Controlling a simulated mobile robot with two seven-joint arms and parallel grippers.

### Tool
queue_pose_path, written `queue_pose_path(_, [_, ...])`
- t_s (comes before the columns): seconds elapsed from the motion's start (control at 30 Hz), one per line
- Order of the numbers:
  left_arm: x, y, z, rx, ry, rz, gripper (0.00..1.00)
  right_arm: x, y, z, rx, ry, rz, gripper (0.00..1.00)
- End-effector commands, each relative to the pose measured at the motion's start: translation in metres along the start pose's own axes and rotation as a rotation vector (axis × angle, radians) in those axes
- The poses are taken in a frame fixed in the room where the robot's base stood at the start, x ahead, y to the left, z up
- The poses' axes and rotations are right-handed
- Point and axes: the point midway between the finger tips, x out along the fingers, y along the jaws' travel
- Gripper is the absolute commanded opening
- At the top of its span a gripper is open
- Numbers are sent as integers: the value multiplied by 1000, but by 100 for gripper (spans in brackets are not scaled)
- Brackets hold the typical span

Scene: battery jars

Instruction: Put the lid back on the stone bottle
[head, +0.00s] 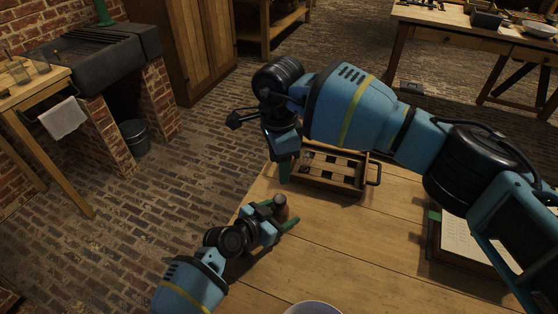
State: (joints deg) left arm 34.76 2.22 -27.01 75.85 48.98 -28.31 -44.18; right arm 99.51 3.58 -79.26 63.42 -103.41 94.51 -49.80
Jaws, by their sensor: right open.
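A small grey-brown bottle (281,207), which looks like the stone bottle, stands upright on the wooden table. My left gripper (284,212) reaches in from the lower left, its green fingers spread on either side of the bottle. I cannot tell whether they touch it. My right gripper (285,170) is open and points down above the table, beyond the bottle and beside the wooden tray. Its far finger is mostly hidden. I cannot make out a separate lid; the bottle's top is too small to read.
The wooden tray (371,179) with compartments and a side handle is partly behind my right arm. An open book (462,238) lies at the right, and a white bowl rim (313,307) shows at the bottom. The table's middle (350,240) is clear.

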Motion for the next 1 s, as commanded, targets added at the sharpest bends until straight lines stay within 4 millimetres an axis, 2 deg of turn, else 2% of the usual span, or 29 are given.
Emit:
queue_pose_path(0.2, [-1, 0, 0, 0, 0, 0, 68, 0, 0, 0, 0, 0, 0, 54])
queue_pose_path(0.33, [-8, 0, 0, 2, 0, 0, 68, -4, 0, 0, 0, 1, -4, 54])
queue_pose_path(0.7, [-59, -1, -1, 4, 1, -1, 68, -22, -1, 0, 0, 8, -24, 54])
queue_pose_path(1.0, [-78, 0, 0, 1, 0, 0, 68, -25, -1, 0, 0, 9, -27, 54])
